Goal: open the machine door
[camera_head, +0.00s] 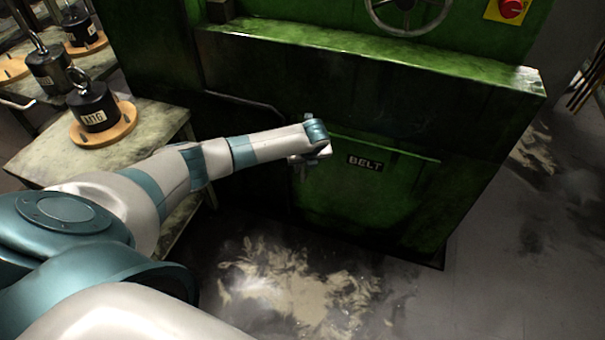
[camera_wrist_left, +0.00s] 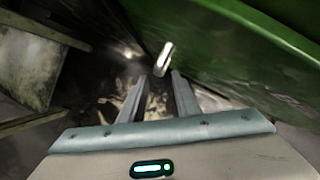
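The machine door (camera_head: 372,195) is a green panel low on the green machine, with a black "BELT" label (camera_head: 365,163) near its top. It looks closed. My left gripper (camera_head: 304,172) is in front of the door's left edge, and my wrist partly hides that edge in the head view. In the left wrist view my left gripper (camera_wrist_left: 160,76) has its two fingers apart with nothing between them. A small pale metal handle (camera_wrist_left: 164,58) shows just beyond the fingertips, beside the green surface (camera_wrist_left: 235,55). I cannot tell whether the fingers touch it. My right gripper is not in view.
A worn table (camera_head: 150,128) at the left holds a black weight marked M16 (camera_head: 95,108) on a wooden disc. The machine's ledge (camera_head: 380,52) juts out above the door. The stained floor (camera_head: 300,290) in front is clear.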

